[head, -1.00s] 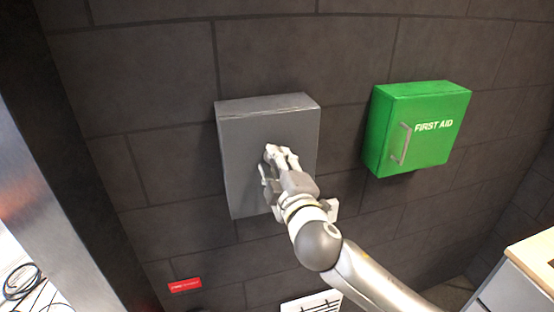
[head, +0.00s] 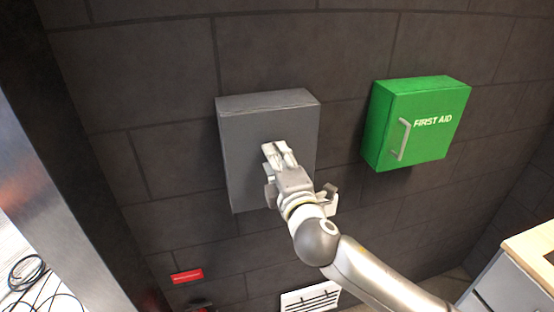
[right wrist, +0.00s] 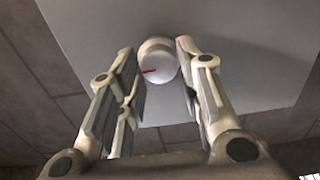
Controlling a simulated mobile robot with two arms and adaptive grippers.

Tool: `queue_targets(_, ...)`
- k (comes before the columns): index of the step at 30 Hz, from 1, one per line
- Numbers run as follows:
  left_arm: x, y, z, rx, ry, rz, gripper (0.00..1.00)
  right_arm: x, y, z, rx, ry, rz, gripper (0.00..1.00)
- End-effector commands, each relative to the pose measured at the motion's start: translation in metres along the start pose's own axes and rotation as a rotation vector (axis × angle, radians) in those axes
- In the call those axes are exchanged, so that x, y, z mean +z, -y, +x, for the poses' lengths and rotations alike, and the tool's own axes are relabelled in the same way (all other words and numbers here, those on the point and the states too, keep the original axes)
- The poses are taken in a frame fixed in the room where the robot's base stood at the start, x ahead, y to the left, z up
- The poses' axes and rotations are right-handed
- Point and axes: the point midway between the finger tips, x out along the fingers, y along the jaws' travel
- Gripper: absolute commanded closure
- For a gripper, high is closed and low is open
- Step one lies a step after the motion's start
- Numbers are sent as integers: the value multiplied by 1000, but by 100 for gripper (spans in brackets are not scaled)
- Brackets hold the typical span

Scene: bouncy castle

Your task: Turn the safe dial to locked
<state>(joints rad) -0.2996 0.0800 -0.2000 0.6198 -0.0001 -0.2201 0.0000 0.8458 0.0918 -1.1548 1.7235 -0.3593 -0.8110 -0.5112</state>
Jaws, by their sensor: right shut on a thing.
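The grey safe (head: 247,165) is a box on the dark wall, in the middle of the head view. In the right wrist view, its pale front (right wrist: 235,60) carries a round white dial (right wrist: 157,60) with a red mark pointing left. My right gripper (head: 279,150) is at the safe's front and hides the dial in the head view. In the right wrist view, the fingers of my right gripper (right wrist: 159,62) stand on either side of the dial, shut on it. My left gripper is not in view.
A green first aid box (head: 415,135) with a handle hangs to the right of the safe. A red label (head: 187,276) and a white vent or panel (head: 311,299) are lower on the wall. A cabinet (head: 520,270) stands at the lower right.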

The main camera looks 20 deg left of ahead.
Motion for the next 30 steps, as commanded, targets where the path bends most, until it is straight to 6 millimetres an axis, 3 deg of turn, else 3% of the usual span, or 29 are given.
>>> queue_targets(5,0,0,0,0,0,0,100,-1,1,0,-2,-1,0,91)
queue_targets(6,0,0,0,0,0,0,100,-1,1,0,-2,-1,1,65)
queue_targets(11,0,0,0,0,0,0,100,-1,1,0,-2,-1,1,46)
queue_targets(23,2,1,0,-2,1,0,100,0,1,-4,-1,0,2,46)
queue_targets(30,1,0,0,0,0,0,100,0,1,-35,-1,-2,3,46)
